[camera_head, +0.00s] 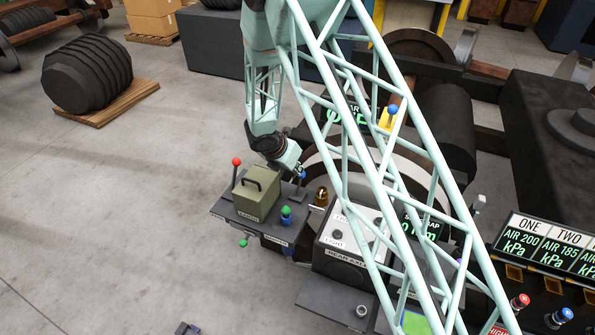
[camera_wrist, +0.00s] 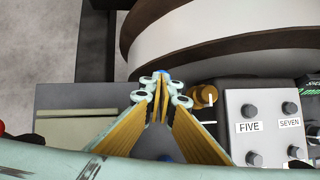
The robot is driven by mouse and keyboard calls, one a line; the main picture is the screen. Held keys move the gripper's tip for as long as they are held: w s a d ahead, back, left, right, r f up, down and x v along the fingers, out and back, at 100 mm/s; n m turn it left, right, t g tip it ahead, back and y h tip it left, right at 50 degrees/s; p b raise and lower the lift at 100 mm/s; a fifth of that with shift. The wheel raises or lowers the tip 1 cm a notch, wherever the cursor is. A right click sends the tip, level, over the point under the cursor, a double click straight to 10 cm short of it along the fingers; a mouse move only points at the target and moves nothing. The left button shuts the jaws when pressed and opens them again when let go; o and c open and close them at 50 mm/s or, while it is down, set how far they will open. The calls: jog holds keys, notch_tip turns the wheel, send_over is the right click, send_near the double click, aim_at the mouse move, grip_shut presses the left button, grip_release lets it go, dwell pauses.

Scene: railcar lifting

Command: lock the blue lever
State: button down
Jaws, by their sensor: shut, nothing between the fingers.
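A lever with a blue knob (camera_head: 302,174) stands at the back right of a small grey console (camera_head: 225,208). My gripper (camera_head: 297,170) is right at this lever, reaching down from above. In the wrist view my gripper (camera_wrist: 161,100) has its fingertips together with nothing held between them. The blue knob (camera_wrist: 165,74) peeks out just beyond the fingertips, and the fingers hide the rest of the lever. I cannot tell whether they touch. Another blue-topped lever (camera_head: 392,109) stands on a yellow part farther back.
An amber lamp (camera_wrist: 203,95) and a button panel (camera_wrist: 268,125) are close on the right. A large curved wheel (camera_wrist: 225,40) lies just beyond my gripper.

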jog(key=shift+r, duration=0.15)
notch_tip(320, 180, up, 9)
jog(key=s+a+p, duration=0.1)
jog(key=a+p, duration=0.1)
jog(key=p, duration=0.3)
jog(key=shift+s+r, duration=0.15)
jog(key=shift+s, duration=0.15)
dwell(0.4)
dwell(0.4)
